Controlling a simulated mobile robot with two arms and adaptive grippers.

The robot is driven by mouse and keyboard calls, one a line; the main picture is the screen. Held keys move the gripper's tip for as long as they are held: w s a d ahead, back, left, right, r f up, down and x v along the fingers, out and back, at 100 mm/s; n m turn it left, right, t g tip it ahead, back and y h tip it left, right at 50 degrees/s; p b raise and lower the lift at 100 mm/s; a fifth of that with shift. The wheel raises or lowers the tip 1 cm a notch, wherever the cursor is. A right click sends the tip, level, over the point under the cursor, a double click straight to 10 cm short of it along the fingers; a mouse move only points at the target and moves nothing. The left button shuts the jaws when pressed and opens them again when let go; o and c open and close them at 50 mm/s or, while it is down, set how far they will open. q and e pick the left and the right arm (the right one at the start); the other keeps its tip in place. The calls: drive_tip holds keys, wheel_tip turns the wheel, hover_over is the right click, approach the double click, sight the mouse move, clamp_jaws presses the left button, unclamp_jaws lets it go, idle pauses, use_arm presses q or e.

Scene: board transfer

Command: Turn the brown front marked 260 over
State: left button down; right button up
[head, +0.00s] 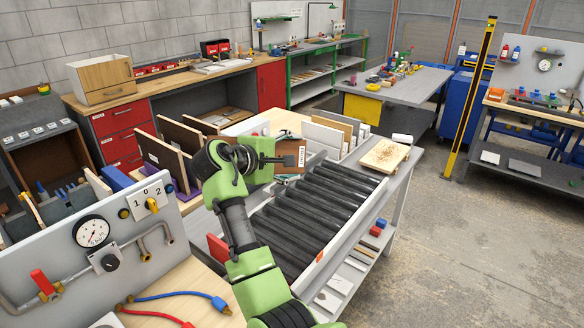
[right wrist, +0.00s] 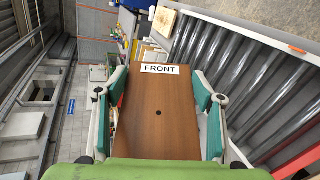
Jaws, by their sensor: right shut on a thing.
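In the right wrist view the front (right wrist: 158,115) lies between the teal pads of the gripper (right wrist: 160,88). Its visible brown face has a small dark hole in the middle and a white label reading FRONT at its far edge. In the head view a white label also shows at its right edge, too small to read. No number 260 is legible. Part of the front is hidden behind the gripper. My left gripper is out of view.
The roller conveyor (head: 317,207) beside the front is empty. Several boards stand in racks behind it and to the left (head: 165,155). A light wooden board (head: 385,155) lies at the conveyor's far right. A gauge panel (head: 95,240) stands at the near left.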

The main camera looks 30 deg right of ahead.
drive_tip(key=m+b, duration=0.1)
drive_tip(key=m, duration=0.1)
drive_tip(key=shift+m, duration=0.3)
drive_tip(key=m+b, duration=0.8)
drive_tip(key=m, duration=0.3)
drive_tip(key=shift+f, duration=0.15)
drive_tip(key=m+b, duration=0.2)
drive_tip(key=m, duration=0.2)
drive_tip(key=shift+m+b, duration=0.55)
drive_tip(key=shift+m, duration=0.65)
drive_tip(key=shift+r+m, duration=0.2)
drive_tip(key=shift+m, duration=0.1)
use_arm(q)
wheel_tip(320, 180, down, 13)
